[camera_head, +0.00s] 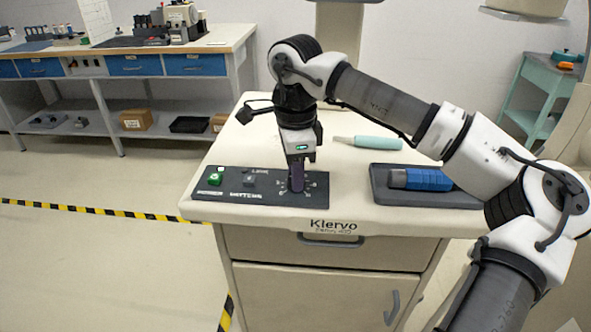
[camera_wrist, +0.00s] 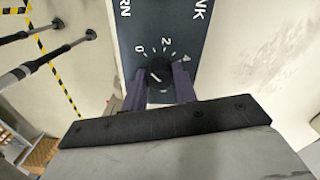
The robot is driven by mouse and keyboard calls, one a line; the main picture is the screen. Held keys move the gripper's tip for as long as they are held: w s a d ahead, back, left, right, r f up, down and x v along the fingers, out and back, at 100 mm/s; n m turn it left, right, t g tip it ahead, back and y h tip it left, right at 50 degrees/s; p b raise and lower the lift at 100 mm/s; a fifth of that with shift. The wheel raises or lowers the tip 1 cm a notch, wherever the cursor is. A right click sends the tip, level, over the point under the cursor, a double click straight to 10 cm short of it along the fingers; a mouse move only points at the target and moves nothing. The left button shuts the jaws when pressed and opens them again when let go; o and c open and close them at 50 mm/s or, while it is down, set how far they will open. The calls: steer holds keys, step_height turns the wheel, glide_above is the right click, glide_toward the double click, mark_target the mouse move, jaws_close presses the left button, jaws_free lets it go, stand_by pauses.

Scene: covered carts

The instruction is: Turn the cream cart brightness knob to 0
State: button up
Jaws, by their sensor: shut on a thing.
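The cream cart (camera_head: 232,150) stands in front of me with a dark control panel (camera_head: 230,193) on its top at the front left. My gripper (camera_head: 297,186) points down at the panel's right part, its purple fingers shut on the brightness knob. The fingers hide the knob in the head view. In the wrist view, the round black knob (camera_wrist: 158,72) sits between the fingertips of my gripper (camera_wrist: 163,84). The dial shows 0 at the upper left, 2 at the top and 4 at the right. A small pale line on the knob seems to slant up-left, towards 0.
A green button (camera_head: 215,178) and a small dark control (camera_head: 250,180) sit left of my gripper on the panel. A dark tray (camera_head: 432,199) with a blue object (camera_head: 420,179) lies to the right, and a teal-handled tool (camera_head: 372,142) behind.

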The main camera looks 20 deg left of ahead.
stand_by(0.4)
steer(key=o, duration=1)
steer(key=shift+r, duration=0.1)
step_height(320, 180, up, 14)
steer(key=shift+f, duration=0.15)
